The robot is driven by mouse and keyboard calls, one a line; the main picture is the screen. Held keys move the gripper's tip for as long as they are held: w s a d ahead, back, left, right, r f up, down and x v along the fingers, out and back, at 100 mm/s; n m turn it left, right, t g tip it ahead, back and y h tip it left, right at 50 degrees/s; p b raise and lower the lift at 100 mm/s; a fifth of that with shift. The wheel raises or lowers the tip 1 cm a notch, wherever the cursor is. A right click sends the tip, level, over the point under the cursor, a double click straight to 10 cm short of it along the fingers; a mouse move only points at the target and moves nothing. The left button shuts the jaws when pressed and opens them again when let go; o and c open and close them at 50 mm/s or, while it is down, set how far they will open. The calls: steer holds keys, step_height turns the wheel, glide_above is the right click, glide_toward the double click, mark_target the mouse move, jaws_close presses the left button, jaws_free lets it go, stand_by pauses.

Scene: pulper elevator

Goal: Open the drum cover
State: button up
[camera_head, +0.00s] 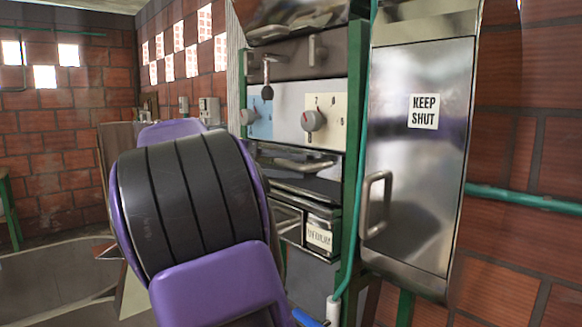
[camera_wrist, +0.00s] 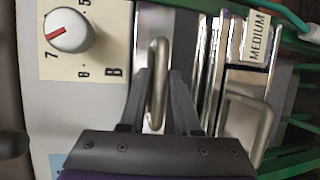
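No part is labelled as the drum cover. A steel panel (camera_wrist: 146,22) with a bar handle (camera_wrist: 157,75) lies below the knob panel; the handle also shows in the head view (camera_head: 296,163). My gripper (camera_wrist: 157,74) is open, its two dark fingers on either side of this handle in the wrist view. Whether the fingers touch the bar or reach past it cannot be told. In the head view my purple and black arm hides the gripper. A large steel door (camera_head: 418,175) marked KEEP SHUT, with its own handle (camera_head: 376,204), stands at right.
A control knob (camera_head: 313,121) sits above the bar handle, and a second knob (camera_head: 248,117) is to its left. A drawer-like part labelled MEDIUM (camera_head: 319,235) lies below. A green post (camera_head: 355,150) and hose run between the machine and the KEEP SHUT door. Brick walls (camera_head: 60,140) surround.

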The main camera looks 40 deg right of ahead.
jaws_close()
stand_by(1.4)
